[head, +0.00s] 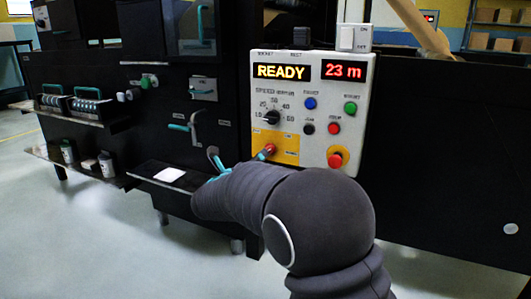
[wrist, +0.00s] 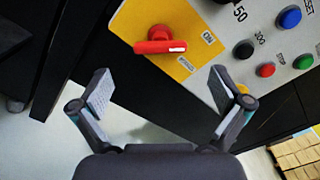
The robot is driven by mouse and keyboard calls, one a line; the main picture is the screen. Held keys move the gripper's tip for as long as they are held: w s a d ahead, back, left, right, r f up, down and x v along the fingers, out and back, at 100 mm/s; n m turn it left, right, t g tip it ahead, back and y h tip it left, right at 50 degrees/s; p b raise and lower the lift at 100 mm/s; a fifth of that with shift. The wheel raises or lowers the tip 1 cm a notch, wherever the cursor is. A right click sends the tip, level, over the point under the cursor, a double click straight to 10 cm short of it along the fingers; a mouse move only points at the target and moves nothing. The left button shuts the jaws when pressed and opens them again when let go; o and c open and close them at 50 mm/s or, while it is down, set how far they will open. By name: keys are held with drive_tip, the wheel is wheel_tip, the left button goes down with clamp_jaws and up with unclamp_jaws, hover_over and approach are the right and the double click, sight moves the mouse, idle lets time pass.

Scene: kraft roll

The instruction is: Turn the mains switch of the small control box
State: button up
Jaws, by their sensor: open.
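The control box (head: 308,75) is a pale panel with lit "READY" and "23 m" displays. Its red mains switch (head: 268,150) sits on a yellow plate at the lower left. In the wrist view the red switch (wrist: 160,41) lies above and beyond my fingertips, its white-marked handle pointing right in the picture. A small label reading "ON" (wrist: 208,38) is right of it. My gripper (wrist: 160,90) is open and empty, with a finger on each side of the switch's line and apart from it. In the head view my arm hides part of my gripper (head: 240,161).
A red stop button (head: 337,157) on yellow, a black dial (head: 271,117) and coloured push buttons share the panel. A white on/off switch (head: 354,38) sits on top. A shelf with a white pad (head: 171,175) juts out at left.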

drive_tip(key=x, duration=0.8)
drive_tip(key=shift+w+d, duration=0.1)
drive_tip(key=shift+w, duration=0.1)
drive_tip(key=shift+c, duration=0.3)
drive_tip(key=c, duration=1)
